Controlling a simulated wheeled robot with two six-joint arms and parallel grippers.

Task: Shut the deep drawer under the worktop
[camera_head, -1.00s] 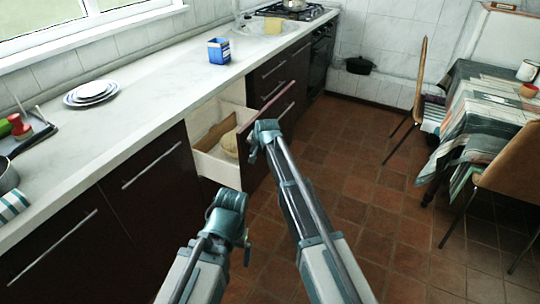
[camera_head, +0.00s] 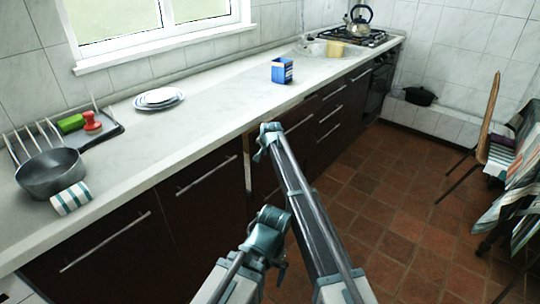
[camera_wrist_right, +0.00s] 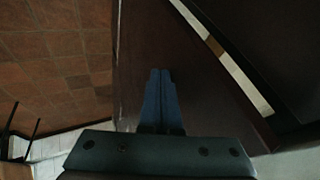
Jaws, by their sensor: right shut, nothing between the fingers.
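The deep drawer has a dark brown front (camera_wrist_right: 150,50), which fills the middle of the right wrist view. A narrow pale strip of the drawer's inside (camera_wrist_right: 225,60) shows behind it, so it stands slightly open. In the head view a thin pale edge of the drawer (camera_head: 247,165) shows under the worktop (camera_head: 200,110). My right gripper (camera_head: 266,140) is shut and empty at the drawer front; its closed fingers (camera_wrist_right: 160,95) point at the front, but contact is unclear. My left gripper (camera_head: 268,228) is lower and nearer, apart from the drawer; its jaws are not clear.
A blue box (camera_head: 282,71), stacked plates (camera_head: 159,98) and a grey pan (camera_head: 50,172) stand on the worktop. A kettle (camera_head: 360,20) is on the stove. A chair (camera_head: 487,125) and table are at the right. Tiled floor (camera_head: 390,200) between is clear.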

